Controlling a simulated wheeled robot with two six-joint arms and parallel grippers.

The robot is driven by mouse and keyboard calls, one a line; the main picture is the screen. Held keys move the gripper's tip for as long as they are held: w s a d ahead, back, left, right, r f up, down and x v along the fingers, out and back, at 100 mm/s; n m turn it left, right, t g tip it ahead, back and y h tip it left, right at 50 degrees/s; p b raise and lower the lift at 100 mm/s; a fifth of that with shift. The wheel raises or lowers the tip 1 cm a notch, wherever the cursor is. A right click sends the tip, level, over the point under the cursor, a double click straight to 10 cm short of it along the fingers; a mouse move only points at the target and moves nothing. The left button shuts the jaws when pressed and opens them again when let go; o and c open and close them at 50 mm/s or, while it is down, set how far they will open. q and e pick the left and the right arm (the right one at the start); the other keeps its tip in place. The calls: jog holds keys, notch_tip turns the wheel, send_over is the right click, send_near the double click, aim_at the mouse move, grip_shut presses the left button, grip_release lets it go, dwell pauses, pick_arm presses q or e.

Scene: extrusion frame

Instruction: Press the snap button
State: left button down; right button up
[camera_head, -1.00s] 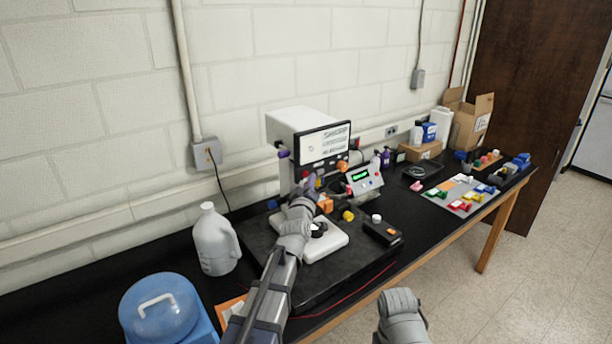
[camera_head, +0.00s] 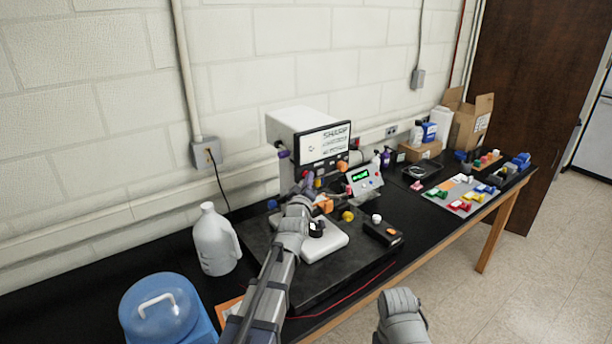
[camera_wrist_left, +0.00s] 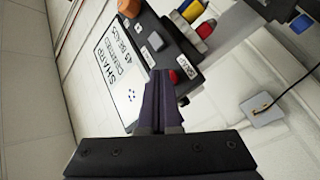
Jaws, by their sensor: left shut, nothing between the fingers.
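The white instrument (camera_head: 290,125) stands against the wall with a screen (camera_head: 325,146) whose top line reads SHARP. I cannot tell for certain which one is the snap button. My left gripper (camera_head: 309,183) is shut and empty, in front of the panel's lower part. In the left wrist view its fingertips (camera_wrist_left: 160,74) appear just beside the red button; contact cannot be told. My right gripper is out of view.
A grey control box (camera_head: 363,180) with a green display stands right of the instrument. A white plate (camera_head: 328,244) lies below my left arm. A plastic jug (camera_head: 214,243) and a blue container (camera_head: 158,305) stand at the left. The floor at right is clear.

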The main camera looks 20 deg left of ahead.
pick_arm(q)
jog(key=shift+w+a, duration=0.2)
jog(key=shift+a, duration=0.05)
jog(key=shift+d, duration=0.1)
dwell(0.5)
jog(key=shift+s+d, duration=0.55)
jog(key=shift+d, duration=0.05)
jog(key=shift+s+d, duration=0.8)
jog(key=shift+d, duration=0.2)
jog(key=shift+s+d, duration=0.75)
jog(key=shift+d, duration=0.2)
